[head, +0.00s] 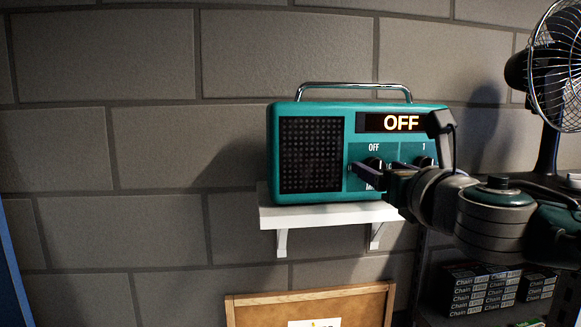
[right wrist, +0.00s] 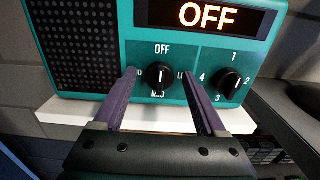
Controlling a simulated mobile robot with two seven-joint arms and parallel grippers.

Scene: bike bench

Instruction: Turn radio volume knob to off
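The teal radio (head: 356,109) stands on a white wall shelf, and its lit display (head: 400,122) reads OFF. The volume knob (right wrist: 159,76) is black and round, with OFF printed above it and other labels around it, partly covered by my fingers. A white line on the knob looks roughly vertical; which end points is hard to tell. My right gripper (right wrist: 159,74) is open, its purple fingers on either side of this knob with gaps showing. In the head view my right gripper (head: 366,172) partly hides the knob. My left gripper is out of view.
A second black knob (right wrist: 229,83), numbered 1 to 4, sits close to the right finger. The white shelf (head: 300,216) is just below. A fan (head: 556,80) stands to the right, above stacked chain boxes (head: 478,292). The wall at left is clear.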

